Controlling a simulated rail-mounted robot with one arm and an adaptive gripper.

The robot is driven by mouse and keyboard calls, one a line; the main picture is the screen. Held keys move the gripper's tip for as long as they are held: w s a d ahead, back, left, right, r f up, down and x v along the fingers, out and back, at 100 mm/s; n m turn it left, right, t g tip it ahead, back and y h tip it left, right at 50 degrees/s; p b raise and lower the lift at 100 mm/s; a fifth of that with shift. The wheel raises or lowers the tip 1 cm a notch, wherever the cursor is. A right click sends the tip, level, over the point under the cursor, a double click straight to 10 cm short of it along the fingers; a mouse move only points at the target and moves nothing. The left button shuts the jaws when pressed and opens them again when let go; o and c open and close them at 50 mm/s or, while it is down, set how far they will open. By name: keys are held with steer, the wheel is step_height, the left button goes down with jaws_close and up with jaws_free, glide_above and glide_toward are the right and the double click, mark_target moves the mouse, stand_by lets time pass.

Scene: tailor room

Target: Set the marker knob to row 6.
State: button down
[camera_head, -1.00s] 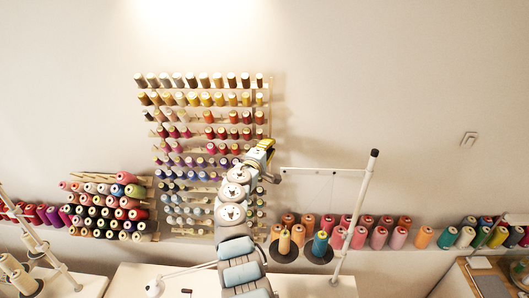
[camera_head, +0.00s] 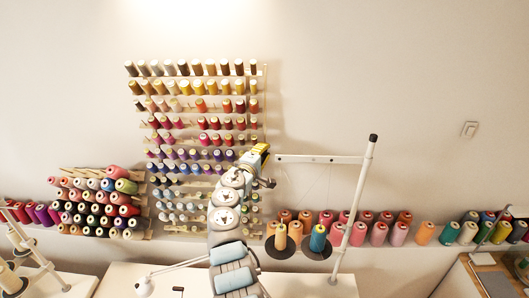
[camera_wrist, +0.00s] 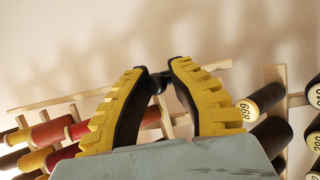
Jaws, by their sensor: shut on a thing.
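My gripper (camera_head: 261,152) is at the right edge of the wall thread rack (camera_head: 262,95), about level with its middle rows. In the wrist view its two yellow-ribbed fingers (camera_wrist: 157,70) lean together at the tips. They are shut on a small dark knob (camera_wrist: 157,84), which is mostly hidden between the black pads. In the head view the gripper covers the knob, so I cannot read exactly which row it marks.
Thread spools (camera_head: 200,68) fill the rack's rows. A white thread stand (camera_head: 360,195) rises close to the right of my gripper. A dark spool labelled 899 (camera_wrist: 265,98) is near the right finger. A tilted spool rack (camera_head: 155,215) stands at left.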

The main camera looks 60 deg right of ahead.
steer(key=c, duration=1)
jaws_free()
steer(key=shift+s+a, duration=0.1)
steer(key=shift+a, duration=5.9)
